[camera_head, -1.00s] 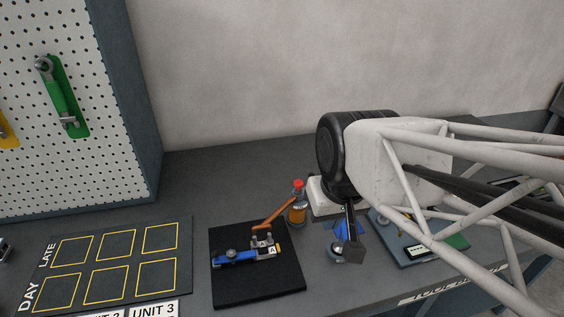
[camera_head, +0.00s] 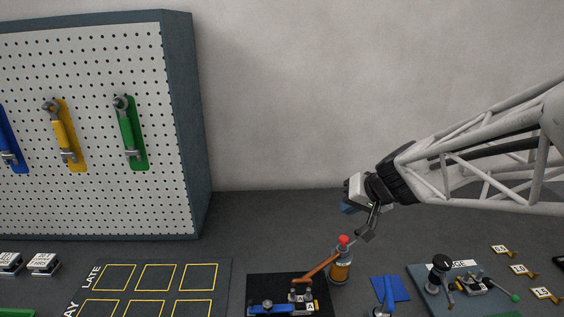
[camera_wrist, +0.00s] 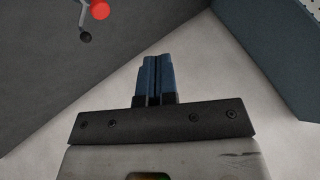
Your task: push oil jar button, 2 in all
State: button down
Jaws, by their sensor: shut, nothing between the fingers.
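The oil jar (camera_head: 340,268) is a small bottle with amber oil, standing upright on the table just right of the black mat. Its red button (camera_head: 343,240) is on top. In the wrist view the red button (camera_wrist: 99,9) shows at the upper edge, with a thin metal part ending in a dark ball below it. My gripper (camera_head: 349,208) is above the jar, apart from the button. Its blue fingers (camera_wrist: 156,62) are shut together with nothing between them. Only one oil jar is in view; its body is hardly visible in the wrist view.
A black mat (camera_head: 262,285) with a blue tool and an orange-brown lever lies left of the jar. A blue pad (camera_head: 402,290) and a grey board with a black knob (camera_head: 441,262) lie to the right. A pegboard (camera_head: 90,120) with wrenches stands at the back left.

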jog(key=t, duration=0.1)
send_over(346, 237)
jog(key=shift+f+m, duration=0.3)
jog(key=shift+f, duration=0.05)
jog(key=shift+s+f, duration=0.1)
jog(key=shift+f, duration=0.05)
jog(key=shift+f, duration=4.25)
jog(key=shift+f, duration=1.2)
dwell(0.5)
jog(key=shift+r, duration=1.2)
